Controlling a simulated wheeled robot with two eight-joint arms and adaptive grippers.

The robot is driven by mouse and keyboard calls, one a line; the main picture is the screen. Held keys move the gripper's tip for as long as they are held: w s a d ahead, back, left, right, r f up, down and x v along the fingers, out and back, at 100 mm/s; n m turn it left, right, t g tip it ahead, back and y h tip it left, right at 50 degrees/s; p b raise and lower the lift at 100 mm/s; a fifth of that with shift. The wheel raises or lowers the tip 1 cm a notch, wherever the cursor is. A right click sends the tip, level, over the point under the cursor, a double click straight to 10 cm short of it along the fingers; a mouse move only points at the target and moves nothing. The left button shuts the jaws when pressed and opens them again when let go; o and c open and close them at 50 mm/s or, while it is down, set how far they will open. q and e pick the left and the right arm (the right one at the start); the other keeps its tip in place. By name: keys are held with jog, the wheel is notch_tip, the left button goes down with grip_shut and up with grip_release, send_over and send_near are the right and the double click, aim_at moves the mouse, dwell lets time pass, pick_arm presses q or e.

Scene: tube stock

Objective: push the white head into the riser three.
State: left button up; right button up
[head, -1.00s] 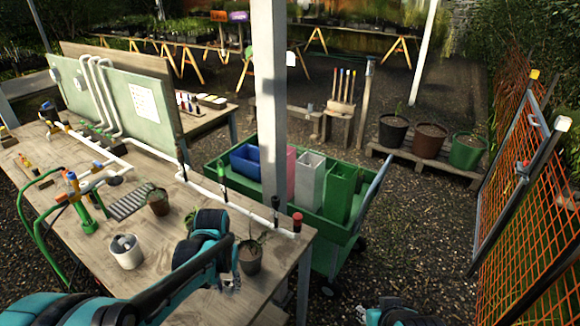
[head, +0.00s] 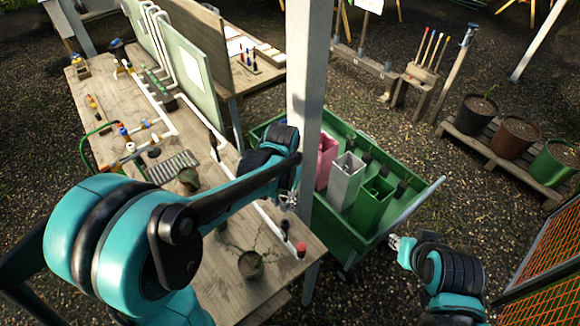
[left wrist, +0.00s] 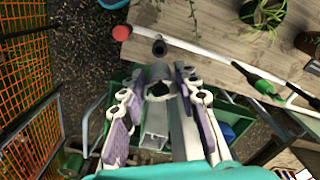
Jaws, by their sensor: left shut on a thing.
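My left gripper (head: 288,202) is above the right end of the wooden bench. In the left wrist view its fingers (left wrist: 160,92) are shut on a pale grey-white piece with a dark opening, which looks like the white head (left wrist: 159,73). A black upright riser (left wrist: 160,46) stands on the white pipe just beyond the held piece, close to the pipe's red end cap (left wrist: 122,33). In the head view this riser (head: 285,229) is just below the gripper. I cannot tell whether head and riser touch. My right gripper (head: 397,243) hangs right of the trolley; its opening is unclear.
A pale post (head: 305,75) stands close beside my left gripper. The green trolley (head: 345,235) with pink, white and green bins is behind it. A potted plant (head: 250,264) stands at the bench's near end. Pots on a pallet (head: 490,150) are at the right.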

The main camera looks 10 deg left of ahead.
aim_at(284, 211)
pick_arm(q)
jog(key=shift+d+r, duration=0.1)
jog(key=shift+r, duration=0.15)
jog(key=shift+s+f+b, duration=0.25)
jog(key=shift+f+b, duration=0.25)
jog(key=shift+f, duration=0.05)
jog(key=shift+w+f+b, duration=0.2)
jog(key=shift+f+b, duration=0.7)
jog(key=shift+f, duration=0.35)
jog(key=shift+f+b, duration=0.75)
jog(key=shift+f, duration=0.35)
jog(key=shift+s+f, duration=0.1)
jog(key=shift+f+b, duration=0.15)
jog(key=shift+b, duration=0.15)
jog(key=shift+f+b, duration=1.45)
